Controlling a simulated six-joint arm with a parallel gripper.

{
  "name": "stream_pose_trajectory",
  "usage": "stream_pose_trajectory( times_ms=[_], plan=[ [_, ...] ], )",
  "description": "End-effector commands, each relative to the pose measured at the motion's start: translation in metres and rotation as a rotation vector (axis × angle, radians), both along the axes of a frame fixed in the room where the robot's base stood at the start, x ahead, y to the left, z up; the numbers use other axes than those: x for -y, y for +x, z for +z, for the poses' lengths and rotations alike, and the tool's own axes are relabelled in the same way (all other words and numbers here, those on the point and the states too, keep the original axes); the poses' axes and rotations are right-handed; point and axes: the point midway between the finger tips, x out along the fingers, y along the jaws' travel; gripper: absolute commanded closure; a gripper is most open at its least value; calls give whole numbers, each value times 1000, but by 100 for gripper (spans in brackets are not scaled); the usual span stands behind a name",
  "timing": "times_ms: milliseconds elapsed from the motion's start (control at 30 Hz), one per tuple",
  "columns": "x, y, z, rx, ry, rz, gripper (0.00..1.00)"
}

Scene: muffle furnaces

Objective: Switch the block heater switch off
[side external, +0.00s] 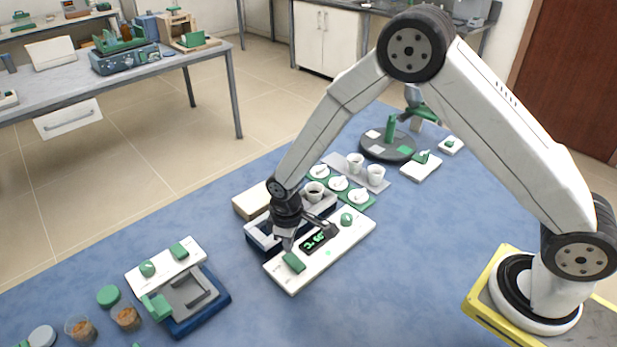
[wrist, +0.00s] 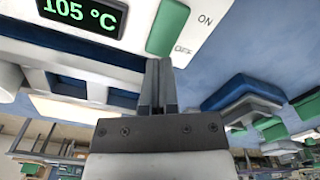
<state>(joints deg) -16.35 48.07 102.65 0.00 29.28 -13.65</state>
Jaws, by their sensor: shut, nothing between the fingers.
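The block heater (side external: 335,245) has a white front panel with a lit display (side external: 318,239), which reads 105 °C in the wrist view (wrist: 85,15). Its green switch (side external: 293,262) is at the panel's left end. In the wrist view the switch (wrist: 167,28) lies beside the printed ON and OFF labels. My gripper (side external: 289,246) is shut and empty, with its tips right at the switch. In the wrist view the fingertips (wrist: 159,62) end by the switch's OFF end. I cannot tell whether they touch it, nor which way the switch is tipped.
A second device with a white panel (side external: 165,266) and blue base (side external: 207,309) stands to the left. Jars (side external: 126,317) are near it. White cups (side external: 355,163) stand on a tray behind the heater. A dark round stand (side external: 388,147) is further back. The blue table is clear in front.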

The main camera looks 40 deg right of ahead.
Motion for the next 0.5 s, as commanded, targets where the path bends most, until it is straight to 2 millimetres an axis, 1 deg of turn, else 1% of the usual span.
stream_pose_trajectory(
  times_ms=[500],
  plan=[
    [0, 0, -5, 0, 0, 0, 100]
  ],
)
